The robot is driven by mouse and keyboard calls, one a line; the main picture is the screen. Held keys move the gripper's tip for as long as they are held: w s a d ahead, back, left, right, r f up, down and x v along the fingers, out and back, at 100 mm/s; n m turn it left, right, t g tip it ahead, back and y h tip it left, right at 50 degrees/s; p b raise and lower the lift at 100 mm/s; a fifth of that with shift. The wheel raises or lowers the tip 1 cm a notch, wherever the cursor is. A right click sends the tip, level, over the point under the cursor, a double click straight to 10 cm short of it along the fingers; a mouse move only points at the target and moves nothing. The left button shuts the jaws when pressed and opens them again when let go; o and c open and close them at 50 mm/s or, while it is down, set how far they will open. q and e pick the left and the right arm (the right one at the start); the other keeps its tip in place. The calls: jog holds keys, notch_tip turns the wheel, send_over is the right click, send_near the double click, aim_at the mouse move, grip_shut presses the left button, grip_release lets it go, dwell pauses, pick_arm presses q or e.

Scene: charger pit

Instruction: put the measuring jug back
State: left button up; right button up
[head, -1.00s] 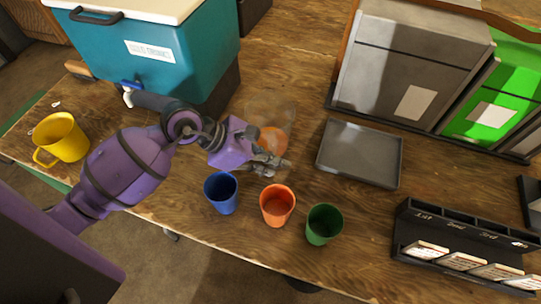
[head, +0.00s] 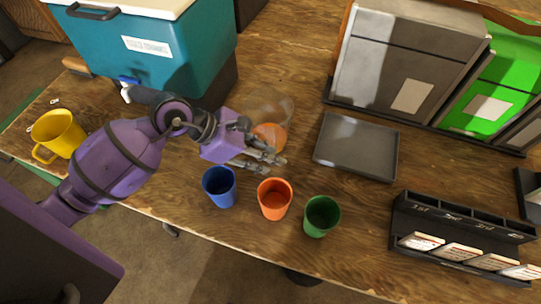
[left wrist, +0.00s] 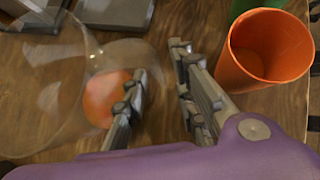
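A yellow jug (head: 58,135) with a handle stands upright at the left end of the wooden table, behind my left arm in the head view. A clear vessel (head: 268,103) with an orange round part (head: 270,136) is just beyond my left gripper. My left gripper (head: 272,160) is open and empty, its fingers apart, low over the table behind the cups. In the left wrist view the gripper (left wrist: 165,100) has the clear vessel (left wrist: 60,85) on its left and the orange cup (left wrist: 265,48) on its right. My right gripper is out of view.
Blue (head: 219,187), orange (head: 275,199) and green (head: 321,216) cups stand in a row along the front edge. A teal cooler (head: 180,45) is behind my arm. A grey tray (head: 357,147), grey bins (head: 405,60) and a black card rack (head: 462,232) are at right.

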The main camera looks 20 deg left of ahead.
pick_arm(q)
jog(key=v, duration=1)
jog(key=shift+s+a+r, duration=0.1)
jog(key=shift+s+a, duration=0.05)
